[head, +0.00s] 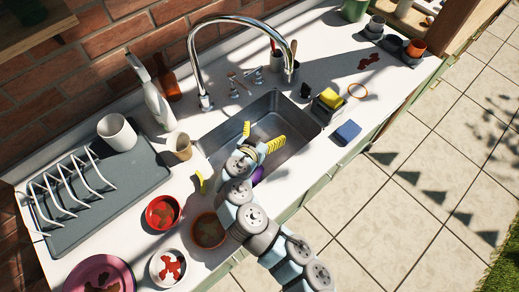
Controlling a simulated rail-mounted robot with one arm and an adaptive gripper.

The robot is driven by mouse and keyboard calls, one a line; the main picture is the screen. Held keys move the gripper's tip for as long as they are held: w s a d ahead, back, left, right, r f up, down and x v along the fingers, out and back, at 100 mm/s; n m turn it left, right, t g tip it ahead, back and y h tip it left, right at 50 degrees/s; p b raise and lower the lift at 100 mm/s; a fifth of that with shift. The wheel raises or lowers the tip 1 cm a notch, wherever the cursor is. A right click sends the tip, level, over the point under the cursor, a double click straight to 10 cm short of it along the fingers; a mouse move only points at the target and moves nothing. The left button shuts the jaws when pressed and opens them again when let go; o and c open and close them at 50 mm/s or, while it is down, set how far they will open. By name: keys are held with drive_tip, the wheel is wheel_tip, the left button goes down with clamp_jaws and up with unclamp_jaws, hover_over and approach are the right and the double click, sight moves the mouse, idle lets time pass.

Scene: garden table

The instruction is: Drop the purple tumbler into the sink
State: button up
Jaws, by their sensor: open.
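The metal sink (298,129) is set into the white counter below a tall curved faucet. A purple thing (257,175), likely the tumbler, shows only as a small patch beside my arm, near the sink's front edge. My arm hides most of it, and I cannot tell whether it is inside the sink or on the rim. My gripper (261,138) is over the sink, its yellow ribbed fingers spread apart. It is open, and nothing shows between the fingers. The purple patch lies below the fingers in the picture, apart from them.
A drying rack (105,200), white mug (116,132), spray bottle (155,105) and beige cup (180,147) stand left. Red (162,212), brown (208,231) and white (168,267) bowls are at front left. Sponges (347,132) are right of the sink. Counter beyond them has free room.

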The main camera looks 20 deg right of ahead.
drive_tip(key=v, duration=1.2)
idle(0.4)
